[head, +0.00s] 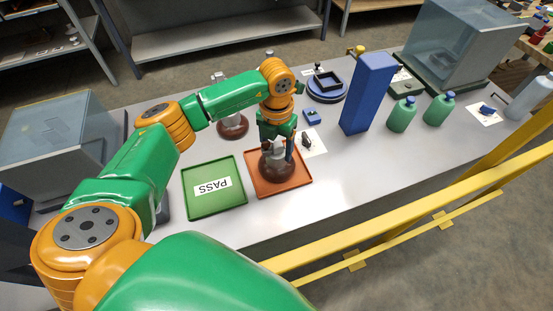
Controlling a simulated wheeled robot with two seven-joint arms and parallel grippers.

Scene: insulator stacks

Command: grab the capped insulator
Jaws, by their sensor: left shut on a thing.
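A capped insulator (275,174) with a brown disc and a pale metal top is at the red-orange tray (297,187). My left gripper (277,147) comes down from above and is shut on its top. The gripper hides part of the insulator, and I cannot tell whether the disc touches the tray. A second insulator (232,125) with a brown disc and grey top stands on the table behind and to the left, apart from the gripper. My right gripper is not in view.
A green tray (214,205) marked PASS lies left of the red-orange tray. A tall blue block (368,95), green bottles (402,115) and a round blue stand (327,90) are to the right. Clear boxes stand at both ends. The front right tabletop is free; a yellow rail (400,205) runs before it.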

